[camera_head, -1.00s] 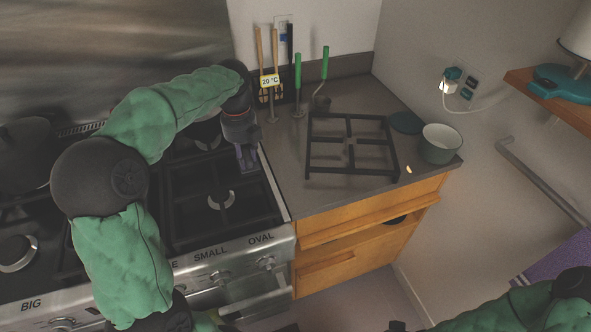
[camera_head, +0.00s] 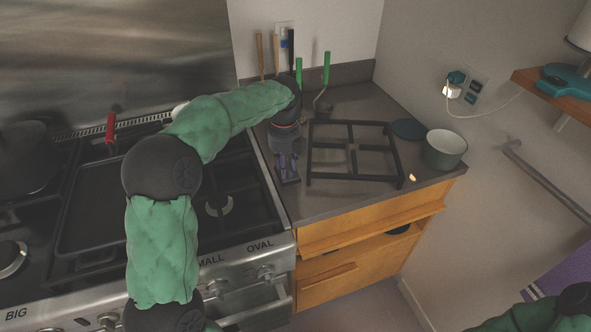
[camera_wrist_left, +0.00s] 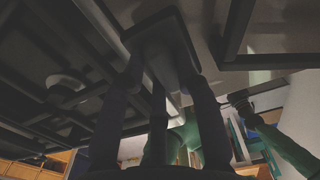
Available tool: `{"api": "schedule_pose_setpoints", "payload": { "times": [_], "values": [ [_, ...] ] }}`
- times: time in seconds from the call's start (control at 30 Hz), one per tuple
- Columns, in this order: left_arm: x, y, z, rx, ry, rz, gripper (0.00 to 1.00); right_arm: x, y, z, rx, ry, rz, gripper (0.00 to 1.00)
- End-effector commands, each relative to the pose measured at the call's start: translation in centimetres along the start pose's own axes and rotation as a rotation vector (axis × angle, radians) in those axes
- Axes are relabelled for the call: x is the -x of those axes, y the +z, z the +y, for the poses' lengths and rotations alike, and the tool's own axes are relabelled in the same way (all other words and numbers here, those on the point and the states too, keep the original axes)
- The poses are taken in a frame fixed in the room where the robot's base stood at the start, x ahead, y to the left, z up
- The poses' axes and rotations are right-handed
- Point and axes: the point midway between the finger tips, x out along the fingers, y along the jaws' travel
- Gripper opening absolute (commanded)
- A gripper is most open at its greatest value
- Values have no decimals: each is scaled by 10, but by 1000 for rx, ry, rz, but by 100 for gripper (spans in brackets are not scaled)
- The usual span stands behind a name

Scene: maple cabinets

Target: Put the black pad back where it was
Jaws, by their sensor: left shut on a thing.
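The black pad (camera_wrist_left: 165,45) is a small dark, flat, roughly square piece in the left wrist view, at the tips of my left gripper's fingers. My left gripper (camera_head: 288,178) is shut on it, above the grey counter just right of the stove's edge and left of the black grate. In the head view the pad is small and dark at the fingertips, and its edges are hard to tell. How far it is above the counter cannot be told. My right arm shows only at the lower right corner; its gripper is out of view.
A square black grate (camera_head: 312,150) lies on the counter, with a dark round disc (camera_head: 408,128) and a green pot (camera_head: 445,150) to its right. Utensils (camera_head: 326,70) stand behind. The stove (camera_head: 235,258) is at left, with a pan (camera_head: 90,210). A drawer below stands partly open.

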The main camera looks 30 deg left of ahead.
Motion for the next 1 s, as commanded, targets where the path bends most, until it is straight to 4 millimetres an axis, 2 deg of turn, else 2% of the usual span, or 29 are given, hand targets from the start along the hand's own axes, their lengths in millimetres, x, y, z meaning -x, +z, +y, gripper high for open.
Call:
{"api": "schedule_pose_setpoints", "payload": {
  "times": [0.2, 0.43, 0.47, 0.53, 1.0],
  "values": [
    [-18, -1, -28, -3, 0, 1, 1, -4, 0, 1, 0, 0, 0, 44],
    [-20, -1, -31, -1, -1, 1, 1, -4, 0, 1, 0, 0, 0, 44],
    [-20, -1, -30, -1, 0, 1, 34, -4, 0, 1, 0, 0, 0, 44],
    [-20, -1, -30, -1, 0, 1, 54, -4, 0, 1, 0, 0, 0, 44],
    [-22, 0, -30, -1, -1, 0, 55, -8, 0, 3, 0, 0, 0, 44]
  ]
}}
